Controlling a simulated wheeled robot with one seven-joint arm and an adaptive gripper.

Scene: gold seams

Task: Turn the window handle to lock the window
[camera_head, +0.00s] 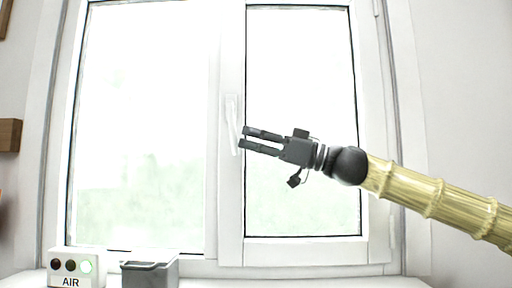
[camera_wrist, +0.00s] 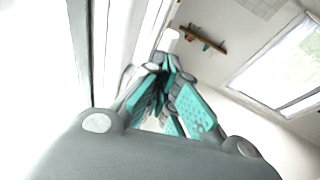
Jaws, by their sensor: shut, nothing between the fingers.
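The white window handle (camera_head: 232,124) is on the middle upright of the white window frame in the head view. It hangs nearly straight down, its lower end slightly to the right. My gripper (camera_head: 245,138) comes in from the right, with its fingertips just right of the handle's lower half. I cannot tell whether they touch it. In the wrist view my gripper (camera_wrist: 163,90) has its teal-padded fingers close together, shut with nothing held. A white piece shows beyond the fingertips there, but I cannot tell whether it is the handle. The right window sash (camera_head: 303,250) appears closed.
A white box marked AIR (camera_head: 75,265) with a green light and a grey bin (camera_head: 150,272) stand on the sill at lower left. A brown wooden block (camera_head: 9,135) is on the left wall. The wrist view shows a shelf (camera_wrist: 203,40) with small objects.

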